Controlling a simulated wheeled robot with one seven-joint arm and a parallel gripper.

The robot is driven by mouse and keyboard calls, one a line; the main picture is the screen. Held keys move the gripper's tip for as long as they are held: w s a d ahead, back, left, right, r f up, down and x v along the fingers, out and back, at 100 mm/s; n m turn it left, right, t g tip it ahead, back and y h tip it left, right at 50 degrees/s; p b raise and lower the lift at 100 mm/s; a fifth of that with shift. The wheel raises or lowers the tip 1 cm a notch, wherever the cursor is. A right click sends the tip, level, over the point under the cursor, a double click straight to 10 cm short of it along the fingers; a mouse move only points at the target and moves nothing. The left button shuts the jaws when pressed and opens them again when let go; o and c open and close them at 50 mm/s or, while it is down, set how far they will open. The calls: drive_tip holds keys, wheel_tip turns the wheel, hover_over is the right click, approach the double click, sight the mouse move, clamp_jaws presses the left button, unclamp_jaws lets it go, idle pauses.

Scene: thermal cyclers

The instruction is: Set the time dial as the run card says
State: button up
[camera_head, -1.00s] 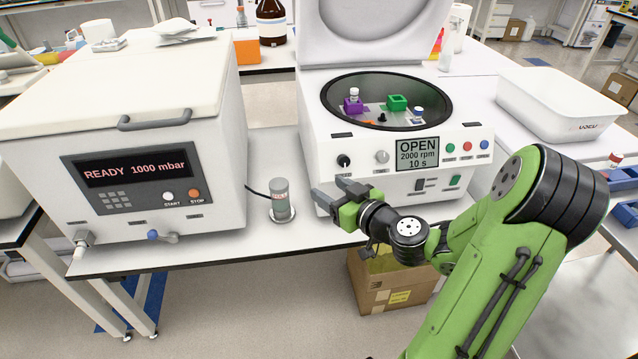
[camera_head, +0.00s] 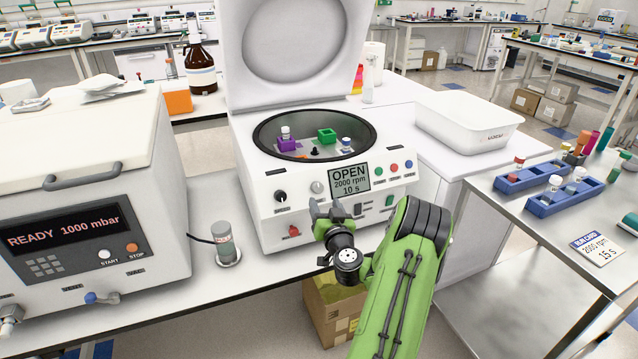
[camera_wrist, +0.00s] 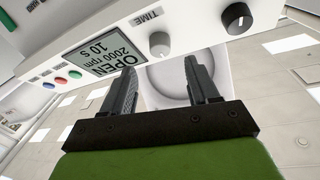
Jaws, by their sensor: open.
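The centrifuge (camera_head: 262,178) stands open, and its display (camera_head: 349,180) reads OPEN, 2000 rpm, 10 s. The silver time dial (camera_head: 318,187) sits left of the display, beside a black knob (camera_head: 280,196). In the wrist view, upside down, the time dial (camera_wrist: 160,45) is under the label TIME, with the black knob (camera_wrist: 237,18) to its right. The run card (camera_head: 597,248) on the right bench reads 2000 rpm, 15 s. My gripper (camera_head: 327,207) is open and empty just below the dial in the head view. Its fingers (camera_wrist: 163,68) point towards the panel, apart from the dial.
A red knob (camera_head: 293,231) is low on the centrifuge front. A small grey cylinder (camera_head: 226,243) stands to its left, beside the READY 1000 mbar machine (camera_head: 80,190). Blue racks (camera_head: 530,176) with tubes and a white tub (camera_head: 468,122) are at the right.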

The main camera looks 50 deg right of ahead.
sight(318, 189)
drive_tip(key=p+x, duration=0.2)
drive_tip(key=x, duration=0.4)
drive_tip(key=shift+w+d+p, duration=0.25)
drive_tip(key=shift+p, duration=0.05)
drive_tip(key=c, duration=1)
drive_tip(key=shift+c, duration=0.2)
